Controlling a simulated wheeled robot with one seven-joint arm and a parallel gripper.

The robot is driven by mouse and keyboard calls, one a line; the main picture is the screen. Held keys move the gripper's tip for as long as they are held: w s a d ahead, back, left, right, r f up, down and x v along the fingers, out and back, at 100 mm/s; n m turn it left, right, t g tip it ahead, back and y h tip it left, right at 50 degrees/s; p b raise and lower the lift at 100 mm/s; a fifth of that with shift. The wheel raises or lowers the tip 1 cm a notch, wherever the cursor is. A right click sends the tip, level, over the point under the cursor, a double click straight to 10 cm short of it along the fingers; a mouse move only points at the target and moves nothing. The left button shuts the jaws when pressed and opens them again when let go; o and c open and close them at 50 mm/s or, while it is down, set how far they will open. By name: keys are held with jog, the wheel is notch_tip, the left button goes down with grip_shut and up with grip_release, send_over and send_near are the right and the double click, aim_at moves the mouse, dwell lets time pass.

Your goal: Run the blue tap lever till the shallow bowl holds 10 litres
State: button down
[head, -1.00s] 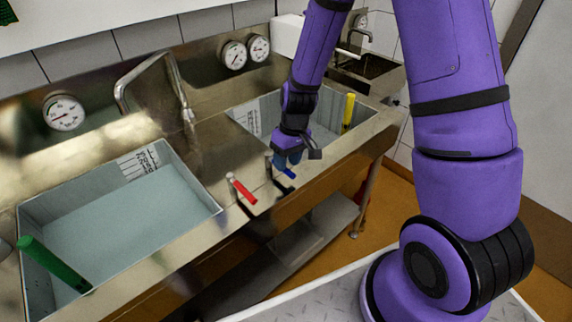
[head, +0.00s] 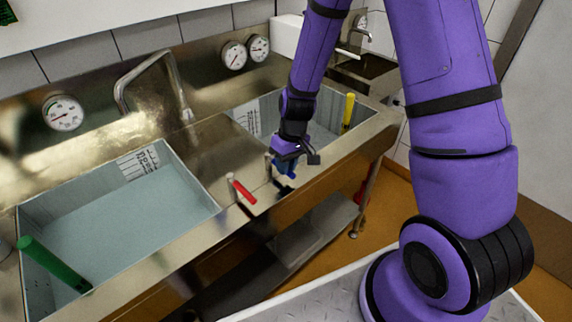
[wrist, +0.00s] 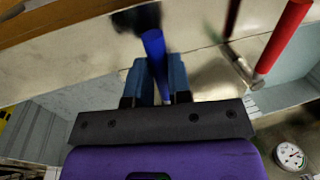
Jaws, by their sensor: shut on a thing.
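My gripper (head: 286,164) is at the counter's front edge, shut on the blue tap lever (wrist: 153,45). In the wrist view the lever stands between the two blue fingers (wrist: 159,80); in the head view the fingers largely hide it. A red lever (head: 242,188) is just left of it. The left basin (head: 190,178) has a flat pale blue surface and a scale on its back wall (head: 138,164). The right basin (head: 322,138), partly behind my arm, also has a scale (head: 249,121). I cannot tell which is the shallow bowl or read either level.
A bent metal spout (head: 150,75) stands behind the counter. A green handle (head: 52,262) is in the left basin and a yellow one (head: 348,110) in the right. Round dials (head: 63,112) are on the back panel. A lower shelf (head: 315,225) runs beneath.

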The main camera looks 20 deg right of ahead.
jog(key=shift+d, duration=0.1)
jog(key=d+n, duration=0.1)
jog(key=n, duration=0.1)
jog(key=w+d+n, duration=0.1)
jog(key=shift+w+d+n+g, duration=0.1)
jog(key=shift+w+n+g, duration=0.1)
jog(key=shift+n+g, duration=0.15)
jog(key=shift+w+d+n+h, duration=0.15)
jog(key=shift+w+d+n, duration=0.2)
jog(key=shift+n, duration=0.45)
jog(key=shift+w+d+n+h, duration=0.15)
jog(key=shift+w+d+n, duration=0.2)
jog(key=shift+n, duration=0.4)
jog(key=shift+w, duration=0.1)
jog(key=c, duration=1.1)
grip_release()
jog(key=shift+o, duration=0.2)
notch_tip(320, 180, up, 11)
jog(key=w+d, duration=0.1)
jog(key=shift+w+f, duration=0.15)
jog(key=shift+w, duration=0.15)
